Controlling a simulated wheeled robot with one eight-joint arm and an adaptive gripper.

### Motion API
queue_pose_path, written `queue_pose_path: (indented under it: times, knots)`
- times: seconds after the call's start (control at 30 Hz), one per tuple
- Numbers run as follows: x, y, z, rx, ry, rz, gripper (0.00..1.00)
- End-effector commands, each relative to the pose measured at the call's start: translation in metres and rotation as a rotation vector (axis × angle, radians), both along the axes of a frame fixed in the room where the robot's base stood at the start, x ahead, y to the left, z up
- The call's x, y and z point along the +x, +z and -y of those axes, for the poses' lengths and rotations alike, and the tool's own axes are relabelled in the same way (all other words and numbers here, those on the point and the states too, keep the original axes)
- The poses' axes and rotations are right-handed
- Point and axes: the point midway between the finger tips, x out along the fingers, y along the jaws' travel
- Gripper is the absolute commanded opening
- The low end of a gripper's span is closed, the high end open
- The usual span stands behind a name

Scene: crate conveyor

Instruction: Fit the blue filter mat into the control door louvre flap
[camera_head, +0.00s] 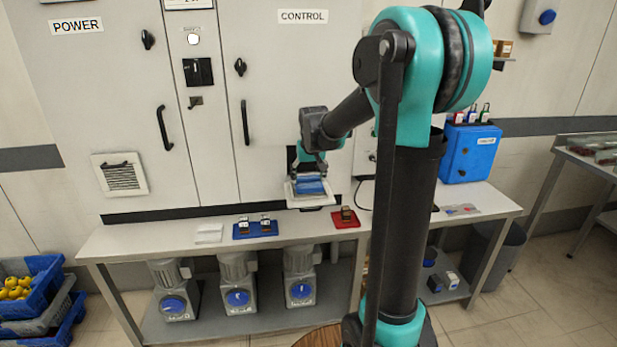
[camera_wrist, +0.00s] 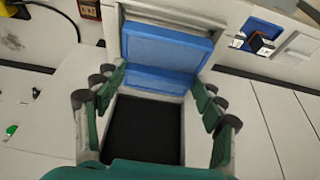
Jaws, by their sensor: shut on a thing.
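The blue filter mat (camera_head: 311,186) is at the lowered louvre flap (camera_head: 292,197) of the control door (camera_head: 285,70). In the wrist view the mat (camera_wrist: 165,48) lies against the pale flap (camera_wrist: 180,12), beside the dark opening (camera_wrist: 143,130). My gripper (camera_head: 308,168) is in front of the opening. In the wrist view its green fingers (camera_wrist: 158,82) reach to either side of the mat's near end, and it is shut on the mat. Whether the mat sits fully flat in the flap's frame cannot be told.
A bench (camera_head: 120,238) runs below the flap. It holds a blue tray (camera_head: 254,230) with small parts, a red tray (camera_head: 343,219), white sheets (camera_head: 209,234) and a blue box (camera_head: 469,152). A closed louvre (camera_head: 120,175) is on the power door.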

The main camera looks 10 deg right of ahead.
Motion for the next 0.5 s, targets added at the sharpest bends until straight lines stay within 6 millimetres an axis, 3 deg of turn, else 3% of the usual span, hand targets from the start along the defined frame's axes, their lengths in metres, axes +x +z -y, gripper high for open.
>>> queue_pose_path:
  times: [0.5]
  knots:
    - [0.0002, -0.0085, 0.0000, 0.000, 0.000, 0.000, 0.43]
